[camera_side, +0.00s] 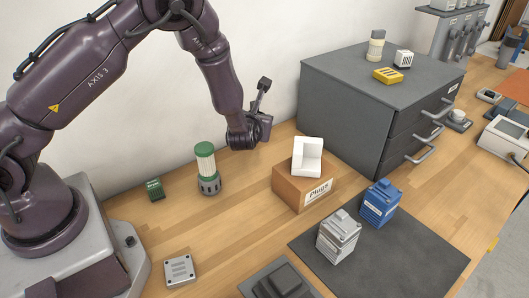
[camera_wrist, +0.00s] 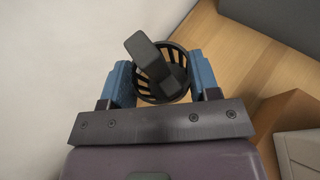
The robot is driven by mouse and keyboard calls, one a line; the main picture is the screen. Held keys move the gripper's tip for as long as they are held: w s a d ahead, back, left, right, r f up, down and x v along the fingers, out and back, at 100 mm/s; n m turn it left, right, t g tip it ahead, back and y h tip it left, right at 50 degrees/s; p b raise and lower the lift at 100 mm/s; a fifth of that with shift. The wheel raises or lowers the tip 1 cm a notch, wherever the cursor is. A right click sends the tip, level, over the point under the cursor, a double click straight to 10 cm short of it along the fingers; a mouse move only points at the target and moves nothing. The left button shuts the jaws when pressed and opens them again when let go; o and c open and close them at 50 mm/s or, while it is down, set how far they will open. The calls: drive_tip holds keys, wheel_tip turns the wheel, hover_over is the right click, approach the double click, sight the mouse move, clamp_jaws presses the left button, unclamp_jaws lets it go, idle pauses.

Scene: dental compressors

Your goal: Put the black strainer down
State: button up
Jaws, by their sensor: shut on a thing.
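The black strainer (camera_wrist: 172,90) is a round, slotted basket with a dark block-ended piece rising from it towards the wrist camera. My gripper (camera_wrist: 163,82) is shut on it, with one blue finger pad on each side. Wooden table shows through and around the slots. In the side view my gripper (camera_side: 262,122) is small and dark, in front of the wall near the table's back edge, left of the cabinet. It seems to be above the table. A dark upright piece rises there, but the strainer's basket is hard to make out.
A wooden Plugs box (camera_side: 290,190) bears a white holder (camera_side: 307,158). A green-capped filter (camera_side: 206,160) stands left of my gripper in a dark base. The grey drawer cabinet (camera_side: 345,100) is to the right. Bare wood (camera_side: 240,215) lies between filter and box. Two small units stand on a dark mat (camera_side: 400,255).

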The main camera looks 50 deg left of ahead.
drive_tip(key=w+a+r, duration=0.1)
drive_tip(key=w+a, duration=0.1)
drive_tip(key=w, duration=0.2)
drive_tip(key=m+t+h, duration=0.1)
hover_over(265, 153)
wheel_tip(265, 153, down, 6)
drive_tip(key=shift+a+f, duration=0.1)
drive_tip(key=shift+f, duration=2.35)
drive_tip(key=o, duration=0.9)
drive_tip(key=shift+f, duration=0.1)
